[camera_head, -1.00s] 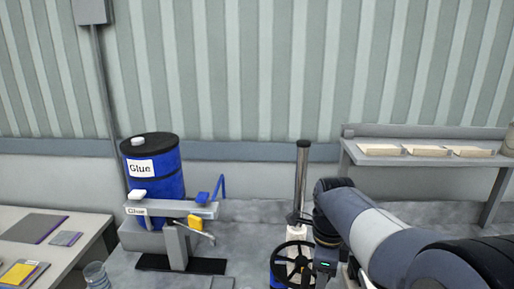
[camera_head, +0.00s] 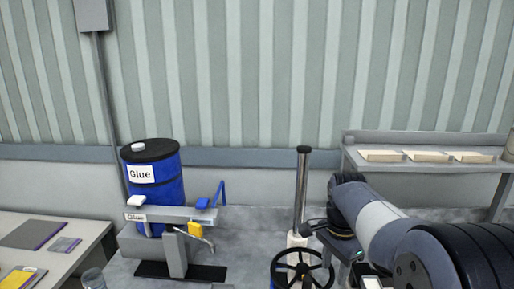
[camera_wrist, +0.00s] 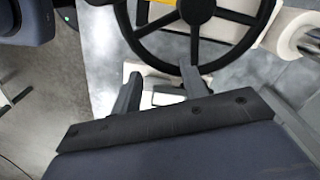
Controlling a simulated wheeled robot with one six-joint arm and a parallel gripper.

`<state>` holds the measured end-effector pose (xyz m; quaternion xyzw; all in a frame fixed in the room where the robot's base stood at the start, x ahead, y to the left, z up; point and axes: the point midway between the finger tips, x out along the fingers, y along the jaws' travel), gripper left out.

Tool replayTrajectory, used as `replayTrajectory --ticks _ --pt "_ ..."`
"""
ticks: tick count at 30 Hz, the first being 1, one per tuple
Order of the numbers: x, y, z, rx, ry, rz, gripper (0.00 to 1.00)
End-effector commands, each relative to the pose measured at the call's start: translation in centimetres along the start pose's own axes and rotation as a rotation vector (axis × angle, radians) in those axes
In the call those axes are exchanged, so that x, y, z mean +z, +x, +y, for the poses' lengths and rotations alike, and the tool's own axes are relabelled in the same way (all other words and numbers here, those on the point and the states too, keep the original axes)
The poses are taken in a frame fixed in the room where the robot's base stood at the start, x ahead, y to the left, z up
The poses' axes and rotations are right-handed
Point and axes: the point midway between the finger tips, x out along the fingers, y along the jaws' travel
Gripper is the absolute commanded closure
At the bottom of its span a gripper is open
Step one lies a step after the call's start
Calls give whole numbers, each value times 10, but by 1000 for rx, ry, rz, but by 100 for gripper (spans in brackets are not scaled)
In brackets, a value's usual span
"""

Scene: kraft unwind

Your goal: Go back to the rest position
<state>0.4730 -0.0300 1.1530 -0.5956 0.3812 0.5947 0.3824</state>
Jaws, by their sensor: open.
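My gripper (camera_wrist: 160,92) shows in the wrist view with its two dark fingers apart and nothing between them. Beyond the fingertips is a black handwheel (camera_wrist: 195,20), which also shows in the head view (camera_head: 300,268) at the bottom centre. The fingertips look close to the wheel's rim in the picture; I cannot tell the distance. In the head view my arm comes in from the lower right and bends near the steel post; the fingers cannot be made out there.
A vertical steel post (camera_head: 301,190) rises behind the handwheel. A blue glue drum (camera_head: 168,188) and a glue stand (camera_head: 178,245) are to the left. A table (camera_head: 75,240) with pads is at far left. A shelf (camera_head: 360,152) with pale blocks is at right.

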Motion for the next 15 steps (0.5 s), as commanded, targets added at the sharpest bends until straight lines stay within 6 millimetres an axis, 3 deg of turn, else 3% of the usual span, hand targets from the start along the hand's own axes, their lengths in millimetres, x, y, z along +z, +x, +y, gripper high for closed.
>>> replayTrajectory --ticks 15 --pt "-17 1 -27 1 -423 -2 58"
